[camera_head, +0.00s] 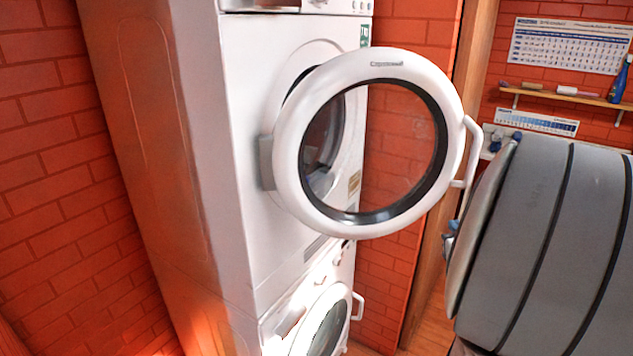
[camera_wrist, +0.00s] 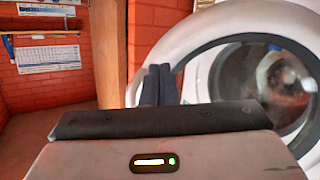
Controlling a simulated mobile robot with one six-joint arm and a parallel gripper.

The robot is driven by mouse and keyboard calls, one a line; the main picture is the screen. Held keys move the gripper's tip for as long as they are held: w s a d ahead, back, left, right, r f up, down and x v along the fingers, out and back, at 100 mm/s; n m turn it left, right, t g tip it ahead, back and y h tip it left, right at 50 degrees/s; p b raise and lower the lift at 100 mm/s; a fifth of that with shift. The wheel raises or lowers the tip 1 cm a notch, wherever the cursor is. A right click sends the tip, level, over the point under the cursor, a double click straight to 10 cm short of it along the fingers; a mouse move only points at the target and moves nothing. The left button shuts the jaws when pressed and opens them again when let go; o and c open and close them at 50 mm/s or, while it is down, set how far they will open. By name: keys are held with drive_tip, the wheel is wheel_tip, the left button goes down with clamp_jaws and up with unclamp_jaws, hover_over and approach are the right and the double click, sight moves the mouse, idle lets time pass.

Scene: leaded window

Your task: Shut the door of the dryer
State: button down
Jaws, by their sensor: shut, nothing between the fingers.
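The dryer (camera_head: 240,130) is the upper machine of a white stack. Its round door (camera_head: 300,190) stands wide open, hinged at the left, with a dark-rimmed clear window. A white bar handle (camera_head: 473,150) sits on the door's right edge. The door also fills the right of the wrist view (camera_wrist: 190,40), with the drum seen through it. My gripper (camera_wrist: 157,72) has its two dark fingers together and empty, in front of the door's rim near the handle side. In the head view, my grey arm hides most of the gripper. I cannot tell whether the fingers touch the door.
A second machine with a round door (camera_head: 325,325) and its own handle stands below the dryer. A brick wall (camera_head: 50,150) is at the left. A wooden post (camera_head: 440,200) stands behind the door. A shelf (camera_head: 565,96) with small items and a wall chart (camera_head: 570,45) are at the right.

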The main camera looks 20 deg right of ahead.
drive_tip(key=s+d+t+y, duration=0.2)
drive_tip(key=s+t, duration=0.1)
drive_tip(key=s, duration=0.1)
drive_tip(key=y+p, duration=0.1)
drive_tip(key=p, duration=0.2)
approach(434, 199)
drive_tip(key=shift+n, duration=0.4)
drive_tip(key=w, duration=0.6)
drive_tip(key=shift+w+d+f, duration=0.2)
drive_tip(key=shift+w+d, duration=0.15)
drive_tip(key=shift+d, duration=0.05)
